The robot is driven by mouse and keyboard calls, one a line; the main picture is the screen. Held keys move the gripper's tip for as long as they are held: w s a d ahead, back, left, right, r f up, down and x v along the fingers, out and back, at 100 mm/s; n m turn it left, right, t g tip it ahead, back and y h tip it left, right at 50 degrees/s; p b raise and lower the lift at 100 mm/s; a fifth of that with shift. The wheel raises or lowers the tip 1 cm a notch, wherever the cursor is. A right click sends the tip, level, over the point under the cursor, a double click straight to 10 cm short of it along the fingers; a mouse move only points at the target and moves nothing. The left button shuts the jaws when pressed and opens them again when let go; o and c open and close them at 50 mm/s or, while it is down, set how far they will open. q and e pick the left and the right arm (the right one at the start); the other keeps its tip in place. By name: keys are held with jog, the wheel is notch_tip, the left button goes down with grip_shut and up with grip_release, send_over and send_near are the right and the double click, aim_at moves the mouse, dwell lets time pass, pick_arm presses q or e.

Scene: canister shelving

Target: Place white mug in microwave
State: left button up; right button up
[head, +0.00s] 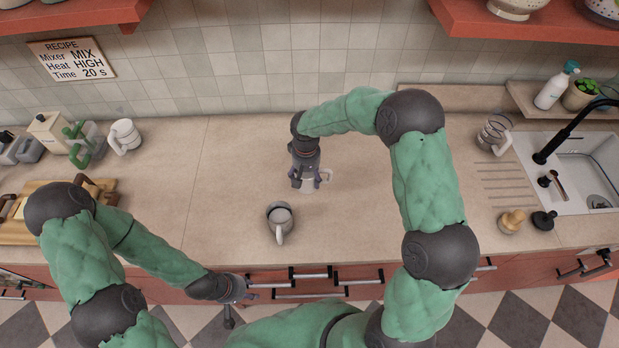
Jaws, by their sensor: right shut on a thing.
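My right gripper (307,180) points down over the middle of the counter. It is shut on a white mug (308,187), and its fingers hide most of the mug. A bit of the mug's white side and its handle show below and to the right. I cannot tell whether the mug touches the counter. My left gripper (240,292) is low at the counter's front edge, apart from the mugs; its finger opening is unclear. No microwave is visible in the head view.
A second mug (281,231), pale with a dark inside, stands near the front edge. Another white mug (124,135) is at the back left by a wooden board (103,190). The back middle counter is clear.

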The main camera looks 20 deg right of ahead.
jog(key=w+f, duration=0.1)
jog(key=w+d+f, duration=0.1)
jog(key=f, duration=0.1)
jog(key=w+d+f, duration=0.1)
jog(key=f, duration=0.1)
jog(key=shift+w+d+f, duration=0.1)
jog(key=shift+w+f, duration=0.05)
jog(key=shift+w, duration=0.1)
jog(key=shift+f+p, duration=0.5)
jog(key=shift+f, duration=1)
jog(key=shift+f, duration=0.1)
jog(key=o, duration=1.3)
jog(key=shift+f, duration=0.15)
jog(key=o, duration=0.4)
jog(key=shift+c, duration=0.2)
